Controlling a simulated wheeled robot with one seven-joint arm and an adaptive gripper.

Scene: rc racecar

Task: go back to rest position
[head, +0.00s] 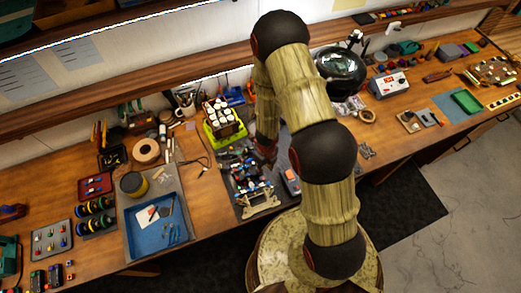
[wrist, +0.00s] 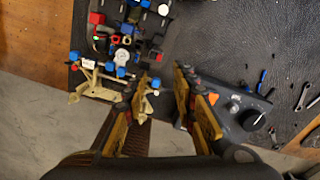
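My gripper (wrist: 163,78) is open in the wrist view, its two gold-and-black fingers apart with nothing between them. It points down over the front edge of a dark mat (wrist: 210,35). The racecar chassis (wrist: 122,45), with blue, red and white parts and a beige end piece, lies left of and beyond the fingers. A dark device with a knob (wrist: 240,115) lies at the right finger, which covers part of it; I cannot tell whether they touch. In the head view the chassis (head: 246,178) lies on the bench left of my arm, and my arm mostly hides the gripper.
The wooden bench (head: 50,185) is crowded. A blue tray (head: 157,230) is at left, a green-yellow holder with white-topped bottles (head: 223,122) behind the chassis, and a dark glossy dome (head: 341,70) behind my arm. Open floor (head: 470,215) is at right.

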